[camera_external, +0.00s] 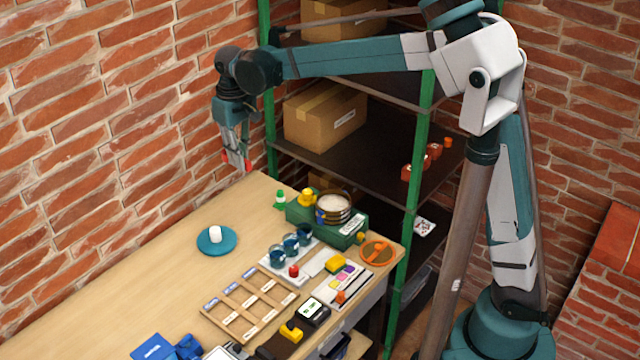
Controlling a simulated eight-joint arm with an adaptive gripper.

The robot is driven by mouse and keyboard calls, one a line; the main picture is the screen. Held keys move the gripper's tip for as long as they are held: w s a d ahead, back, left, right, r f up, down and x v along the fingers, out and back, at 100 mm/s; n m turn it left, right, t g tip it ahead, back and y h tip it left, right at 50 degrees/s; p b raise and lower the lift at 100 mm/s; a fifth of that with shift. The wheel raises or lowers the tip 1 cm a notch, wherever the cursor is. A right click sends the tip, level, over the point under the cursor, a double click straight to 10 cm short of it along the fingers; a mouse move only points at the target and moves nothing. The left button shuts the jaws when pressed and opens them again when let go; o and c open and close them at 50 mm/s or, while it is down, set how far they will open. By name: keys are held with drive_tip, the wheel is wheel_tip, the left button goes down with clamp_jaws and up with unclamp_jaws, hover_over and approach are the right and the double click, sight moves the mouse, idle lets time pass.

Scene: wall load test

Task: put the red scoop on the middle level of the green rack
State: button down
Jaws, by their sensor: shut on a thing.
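My gripper (236,160) hangs pointing down at the left end of my outstretched arm, above the table's back edge and left of the rack. It is shut, and red (246,166) shows at its fingertips. This looks like the red scoop, but it is small and mostly hidden by the fingers. The green rack (417,150) has green posts and dark shelves and stands behind the table. Its middle level (360,158) holds a cardboard box (325,115) at the left and small red-orange items (407,172) at the right. Bare shelf lies between them.
My arm crosses in front of the rack's upper part. The wooden table (130,270) holds a teal plate (216,241) with a white object, a green crate (340,236), blue cups (290,243) and a wooden frame (249,303). A brick wall (90,120) stands at left.

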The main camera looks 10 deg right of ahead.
drive_tip(key=s+a+f, duration=0.5)
drive_tip(key=s+f, duration=0.3)
drive_tip(key=s, duration=0.2)
drive_tip(key=s+a+f, duration=0.5)
drive_tip(key=s+f, duration=0.3)
drive_tip(key=s, duration=0.3)
drive_tip(key=s+a+f, duration=0.6)
drive_tip(key=s+f, duration=0.2)
drive_tip(key=s, duration=0.2)
drive_tip(key=shift+s+f+n+b, duration=0.3)
drive_tip(key=shift+f+b, duration=0.1)
drive_tip(key=shift+b, duration=0.05)
hover_over(199, 331)
drive_tip(key=shift+f+b, duration=0.4)
drive_tip(key=shift+f, duration=2.7)
drive_tip(key=shift+f, duration=1.85)
drive_tip(key=shift+f+b, duration=0.15)
drive_tip(key=shift+b, duration=0.25)
